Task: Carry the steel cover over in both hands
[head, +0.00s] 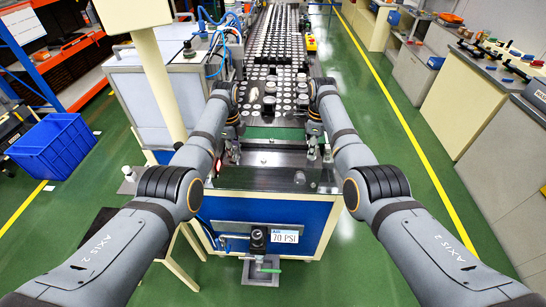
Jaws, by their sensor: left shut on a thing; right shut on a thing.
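The steel cover (272,158) looks like a flat, shiny grey plate at the near end of the long conveyor line. It spans the gap between my two grippers. My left gripper (234,153) is shut on its left side. My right gripper (313,151) is shut on its right side, at about the same height. The fingertips are small here and partly hidden by the wrists. I cannot tell whether the cover touches the surface beneath it.
The conveyor (276,50) runs away from me, filled with rows of round pale parts. A blue-fronted stand with a pressure display (286,236) is below the cover. A white cabinet (140,95) is at left, a blue crate (52,147) further left. Green floor is clear at right.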

